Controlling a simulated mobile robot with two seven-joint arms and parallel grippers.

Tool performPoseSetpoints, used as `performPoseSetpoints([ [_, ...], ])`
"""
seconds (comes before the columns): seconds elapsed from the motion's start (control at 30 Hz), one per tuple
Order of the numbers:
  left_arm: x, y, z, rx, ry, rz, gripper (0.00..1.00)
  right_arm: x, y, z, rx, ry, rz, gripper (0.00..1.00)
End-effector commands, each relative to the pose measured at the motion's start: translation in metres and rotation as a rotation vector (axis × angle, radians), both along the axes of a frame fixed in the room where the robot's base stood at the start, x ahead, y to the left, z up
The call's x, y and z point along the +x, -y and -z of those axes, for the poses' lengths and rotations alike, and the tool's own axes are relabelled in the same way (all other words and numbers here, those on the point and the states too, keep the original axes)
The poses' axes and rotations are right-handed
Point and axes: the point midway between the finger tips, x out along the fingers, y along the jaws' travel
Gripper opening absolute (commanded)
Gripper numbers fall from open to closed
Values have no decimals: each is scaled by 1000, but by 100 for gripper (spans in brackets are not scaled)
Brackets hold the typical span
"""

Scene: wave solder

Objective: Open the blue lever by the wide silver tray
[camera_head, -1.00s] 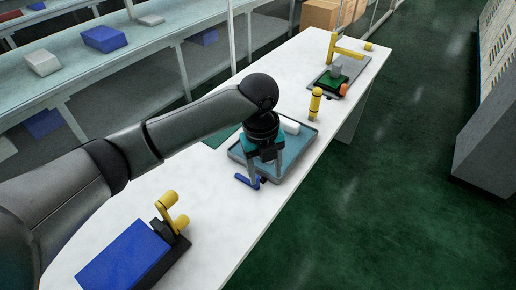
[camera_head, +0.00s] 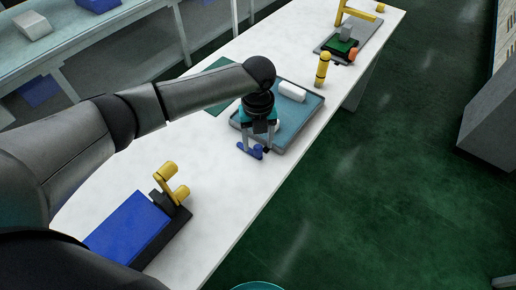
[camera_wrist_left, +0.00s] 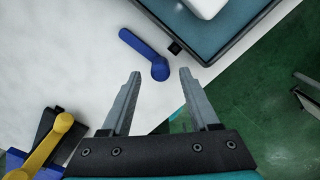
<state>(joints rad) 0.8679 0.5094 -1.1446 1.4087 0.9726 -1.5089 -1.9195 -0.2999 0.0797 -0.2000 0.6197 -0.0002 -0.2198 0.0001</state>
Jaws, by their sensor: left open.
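The blue lever (camera_head: 247,150) lies by the near corner of the wide silver tray (camera_head: 303,124), over the white table. In the left wrist view the lever (camera_wrist_left: 143,46) has a long arm pointing up and left and a rounded hub at its lower right end. My left gripper (camera_head: 258,142) is open, pointing down at the lever. In the wrist view its fingertips (camera_wrist_left: 160,73) sit on either side of the hub's near end, with nothing clearly held. The tray has a blue-grey floor and holds a white block (camera_head: 292,91). My right gripper is not in view.
A blue plate with a yellow lever (camera_head: 165,172) stands on a dark base at the table's near end. A yellow post (camera_head: 322,70) stands beyond the tray. A board fixture (camera_head: 345,47) is farther back. Bare white table (camera_head: 225,195) lies in front of the tray.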

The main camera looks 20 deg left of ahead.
Motion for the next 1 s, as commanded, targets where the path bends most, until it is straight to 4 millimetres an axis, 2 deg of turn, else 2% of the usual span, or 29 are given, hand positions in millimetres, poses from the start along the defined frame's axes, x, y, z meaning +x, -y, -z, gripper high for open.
performPoseSetpoints([
  [0.03,-1,0,10,0,-1,0,61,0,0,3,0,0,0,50],
  [0.2,0,1,25,-1,0,-1,61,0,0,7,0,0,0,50],
  [0.57,0,0,29,-1,0,0,61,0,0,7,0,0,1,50],
  [1.0,0,0,29,0,1,0,12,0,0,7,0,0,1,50],
])
